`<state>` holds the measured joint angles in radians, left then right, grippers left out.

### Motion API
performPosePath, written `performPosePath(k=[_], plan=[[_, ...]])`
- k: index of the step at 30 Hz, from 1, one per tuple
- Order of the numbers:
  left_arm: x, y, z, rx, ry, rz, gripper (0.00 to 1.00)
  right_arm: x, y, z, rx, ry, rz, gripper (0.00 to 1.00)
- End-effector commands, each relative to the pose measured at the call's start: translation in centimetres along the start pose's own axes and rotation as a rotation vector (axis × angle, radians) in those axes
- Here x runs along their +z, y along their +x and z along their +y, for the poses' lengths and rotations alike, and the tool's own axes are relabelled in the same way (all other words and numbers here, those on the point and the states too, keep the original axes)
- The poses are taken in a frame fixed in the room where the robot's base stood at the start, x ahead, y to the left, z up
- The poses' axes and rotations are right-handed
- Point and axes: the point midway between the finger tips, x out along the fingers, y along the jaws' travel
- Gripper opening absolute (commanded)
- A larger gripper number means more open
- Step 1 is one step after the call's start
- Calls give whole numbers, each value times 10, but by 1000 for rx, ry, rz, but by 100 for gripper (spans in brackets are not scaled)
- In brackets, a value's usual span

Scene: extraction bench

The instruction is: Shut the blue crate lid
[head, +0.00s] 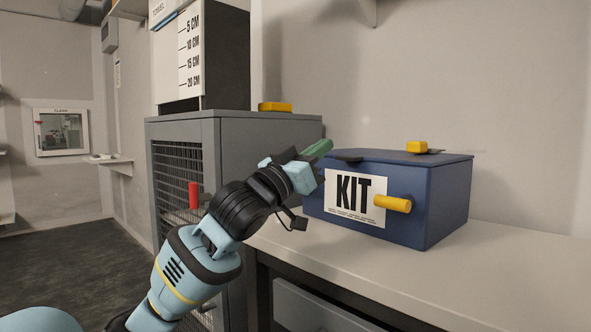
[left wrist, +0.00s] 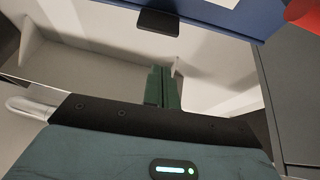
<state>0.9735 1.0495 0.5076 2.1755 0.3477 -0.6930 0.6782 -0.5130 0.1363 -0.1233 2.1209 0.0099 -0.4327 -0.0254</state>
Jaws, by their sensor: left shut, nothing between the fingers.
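The blue crate (head: 440,206) stands on the bench with a white KIT label and a yellow handle (head: 393,203) on its front. Its blue lid (head: 400,160) lies level across the top, and I see no gap under it. A black tab (head: 347,156) sticks out at the lid's front left edge; a black tab (left wrist: 158,21) also shows on the blue crate in the left wrist view. My left gripper (head: 318,148) is shut and empty, with green fingers (left wrist: 162,86) beside the crate's left end, near lid height. Whether it touches the crate is unclear. My right gripper is out of view.
A grey cabinet (head: 183,135) with a mesh door and red handle (head: 195,195) stands left of the crate. A yellow block (head: 275,106) lies on it. The pale bench top (head: 500,265) is clear in front and right of the crate.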

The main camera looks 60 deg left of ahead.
Motion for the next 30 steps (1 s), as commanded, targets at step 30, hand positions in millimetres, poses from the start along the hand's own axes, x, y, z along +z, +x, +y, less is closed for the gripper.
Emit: performPosePath(k=[30], plan=[[12,-68,0,1,1,4,0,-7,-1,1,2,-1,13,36]])
